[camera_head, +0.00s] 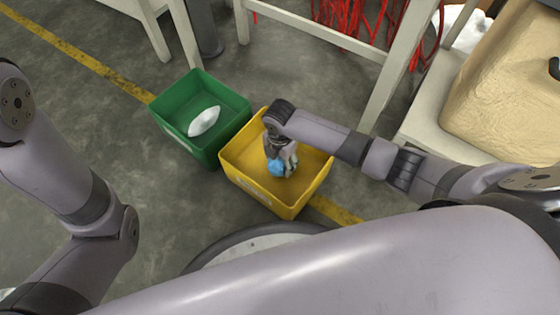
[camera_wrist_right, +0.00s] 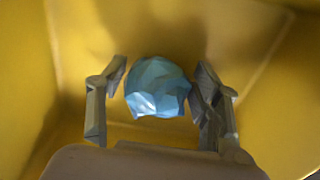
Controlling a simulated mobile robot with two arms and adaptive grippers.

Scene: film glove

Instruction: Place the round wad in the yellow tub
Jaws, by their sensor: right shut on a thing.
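The round wad (camera_head: 275,169) is a crumpled light-blue ball. It also shows between the two fingers in the right wrist view (camera_wrist_right: 157,87). My right gripper (camera_head: 283,163) reaches down over the yellow tub (camera_head: 313,166) and is shut on the wad. In the right wrist view, the tub's yellow walls and floor (camera_wrist_right: 70,30) surround the wad and fingers. Whether the wad touches the tub floor I cannot tell. My left arm shows at the left of the head view, but its gripper is out of view.
A green tub (camera_head: 176,133) stands just left of the yellow tub and holds a white elongated wad (camera_head: 204,121). A pale table frame with red cables (camera_head: 360,22) is behind. A chair with a tan block (camera_head: 505,80) is at the right. Grey floor is free at the left.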

